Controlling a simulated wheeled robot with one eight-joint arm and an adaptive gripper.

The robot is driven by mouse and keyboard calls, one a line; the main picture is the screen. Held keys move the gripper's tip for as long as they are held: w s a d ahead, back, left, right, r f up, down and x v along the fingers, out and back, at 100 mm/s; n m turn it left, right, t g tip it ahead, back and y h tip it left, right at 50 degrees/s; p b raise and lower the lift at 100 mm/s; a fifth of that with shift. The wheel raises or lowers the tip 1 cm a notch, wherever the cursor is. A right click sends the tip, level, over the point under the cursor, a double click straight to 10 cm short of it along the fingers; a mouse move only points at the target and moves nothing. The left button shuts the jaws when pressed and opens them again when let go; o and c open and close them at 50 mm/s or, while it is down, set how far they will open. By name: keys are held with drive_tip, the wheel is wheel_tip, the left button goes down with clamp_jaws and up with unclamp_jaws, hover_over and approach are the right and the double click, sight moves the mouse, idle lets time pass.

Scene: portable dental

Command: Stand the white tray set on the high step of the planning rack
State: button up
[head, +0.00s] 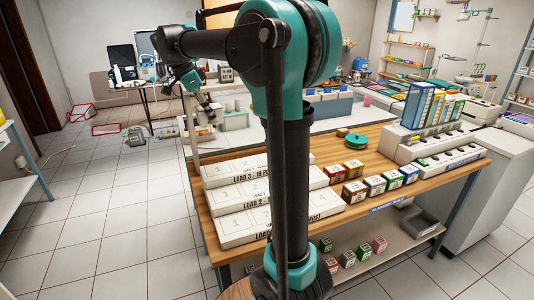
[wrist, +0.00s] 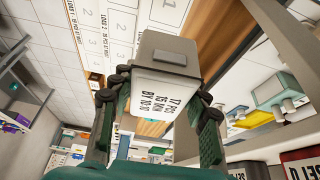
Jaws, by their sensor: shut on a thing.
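My gripper (wrist: 160,88) is shut on the white tray set (wrist: 166,62), a pale box with a grey rim and black print reading 17 PCS, 15 MIN, BY 10:10. A finger presses on each side of it. The planning rack (head: 238,202) is a white stepped block with LOAD labels and numbered places, on the wooden bench. Its labelled steps also show in the wrist view (wrist: 118,28), past the box. In the head view my gripper is small at upper left, beyond the rack. My arm hides part of the rack's right side.
Several small coloured boxes (head: 376,184) stand right of the rack. A green round item (head: 356,141) lies behind them. A white slotted holder with binders (head: 424,105) is at the bench's right. More boxes sit on the lower shelf (head: 400,243). Floor at left is open.

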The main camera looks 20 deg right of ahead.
sight(222, 169)
drive_tip(key=shift+d+r+m, duration=0.25)
drive_tip(key=shift+m, duration=0.05)
drive_tip(key=shift+w+d+f, duration=0.1)
drive_tip(key=shift+f, duration=0.25)
wheel_tip(222, 169, down, 19)
drive_tip(key=shift+r, duration=0.1)
drive_tip(key=o, duration=1.3)
drive_tip(key=v, duration=1.2)
drive_tip(key=shift+d, duration=0.1)
